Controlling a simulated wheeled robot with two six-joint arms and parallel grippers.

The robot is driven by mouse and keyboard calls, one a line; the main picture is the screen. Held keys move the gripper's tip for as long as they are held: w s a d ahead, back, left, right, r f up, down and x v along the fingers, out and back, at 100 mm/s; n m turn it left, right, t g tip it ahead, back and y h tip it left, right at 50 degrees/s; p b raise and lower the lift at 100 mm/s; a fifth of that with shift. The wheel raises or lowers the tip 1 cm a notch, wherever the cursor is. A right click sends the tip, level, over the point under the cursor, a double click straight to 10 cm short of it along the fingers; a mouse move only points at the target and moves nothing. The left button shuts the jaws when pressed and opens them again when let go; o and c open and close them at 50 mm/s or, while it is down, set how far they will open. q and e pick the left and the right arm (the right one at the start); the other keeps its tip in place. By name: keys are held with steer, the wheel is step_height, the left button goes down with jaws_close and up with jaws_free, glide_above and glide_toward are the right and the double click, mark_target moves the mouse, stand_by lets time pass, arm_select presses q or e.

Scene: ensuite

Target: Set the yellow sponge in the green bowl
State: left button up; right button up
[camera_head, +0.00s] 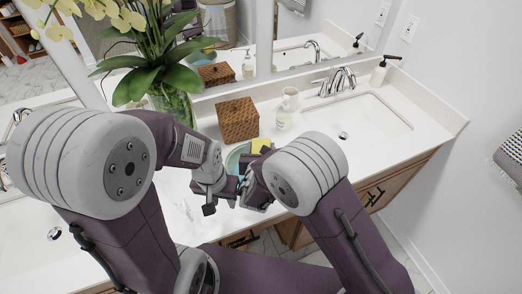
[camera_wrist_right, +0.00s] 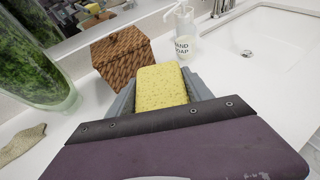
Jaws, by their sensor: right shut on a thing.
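The yellow sponge (camera_wrist_right: 160,85) stands between the two grey fingers of my right gripper (camera_wrist_right: 161,92), which is shut on it. In the head view the sponge (camera_head: 260,145) shows as a small yellow patch beyond my right wrist. The bowl is not visible in the right wrist view. My left gripper (camera_head: 208,207) is in front of the bowl, empty as far as I see; its jaw opening is unclear.
A brown wicker box (camera_head: 238,120) stands right behind the bowl. A glass vase (camera_head: 172,100) with a plant stands left. A beige cloth (camera_wrist_right: 22,142) lies at left.

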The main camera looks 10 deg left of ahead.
steer(key=shift+w+a+f, duration=0.1)
steer(key=shift+f, duration=0.8)
steer(key=shift+f+b, duration=0.15)
steer(key=shift+b, duration=0.15)
steer(key=shift+f+b, duration=0.45)
steer(key=shift+b, duration=0.1)
steer(key=o, duration=1.3)
steer(key=shift+r, duration=0.1)
